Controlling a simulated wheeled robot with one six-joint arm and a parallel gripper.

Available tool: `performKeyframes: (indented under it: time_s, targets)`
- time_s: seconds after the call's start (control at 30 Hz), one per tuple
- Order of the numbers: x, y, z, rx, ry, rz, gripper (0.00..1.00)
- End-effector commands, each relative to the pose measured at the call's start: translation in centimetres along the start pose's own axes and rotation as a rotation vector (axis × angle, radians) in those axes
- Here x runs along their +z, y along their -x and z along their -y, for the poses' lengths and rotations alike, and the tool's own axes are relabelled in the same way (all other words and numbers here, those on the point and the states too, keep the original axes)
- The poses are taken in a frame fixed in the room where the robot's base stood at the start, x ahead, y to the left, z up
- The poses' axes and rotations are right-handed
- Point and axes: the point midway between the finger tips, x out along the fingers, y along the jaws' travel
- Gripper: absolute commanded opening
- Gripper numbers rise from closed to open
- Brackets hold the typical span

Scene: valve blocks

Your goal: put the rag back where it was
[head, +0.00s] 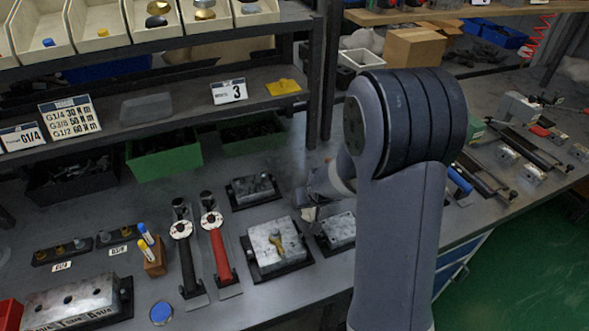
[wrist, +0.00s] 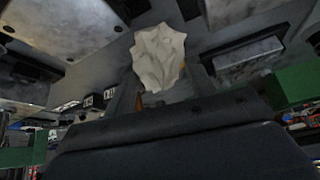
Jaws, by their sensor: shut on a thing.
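My gripper (head: 309,211) hangs low over the workbench in the head view, beside the middle valve blocks. It is shut on a crumpled off-white rag, which shows clearly in the wrist view (wrist: 158,56) between the two fingers. In the head view only a small pale bit at the gripper could be the rag; my arm hides much of that area. A valve block with a brass fitting (head: 275,245) stands on a dark plate just left of the gripper. Another block (head: 341,230) stands just right of it.
A black-handled tool (head: 187,255) and a red-handled tool (head: 218,250) lie left of the blocks. A green bin (head: 165,157) stands under the shelf. A yellow flat item (head: 283,87) lies on the shelf near the 3 card (head: 230,91). A cardboard box (head: 415,49) stands behind.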

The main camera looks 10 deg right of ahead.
Motion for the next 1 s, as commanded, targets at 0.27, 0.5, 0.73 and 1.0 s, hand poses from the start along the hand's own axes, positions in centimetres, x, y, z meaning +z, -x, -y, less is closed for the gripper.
performKeyframes:
  time_s: [0.27,0.5,0.73,1.0]
  targets:
    - [-2.2,-0.9,0.2,0.002,-0.020,0.002,0.31]
    - [-5.0,-2.1,0.3,0.010,-0.047,0.006,0.31]
    - [-9.2,-3.9,0.4,0.029,-0.094,0.009,0.31]
    - [-15.6,-6.3,0.4,0.079,-0.181,0.006,0.31]
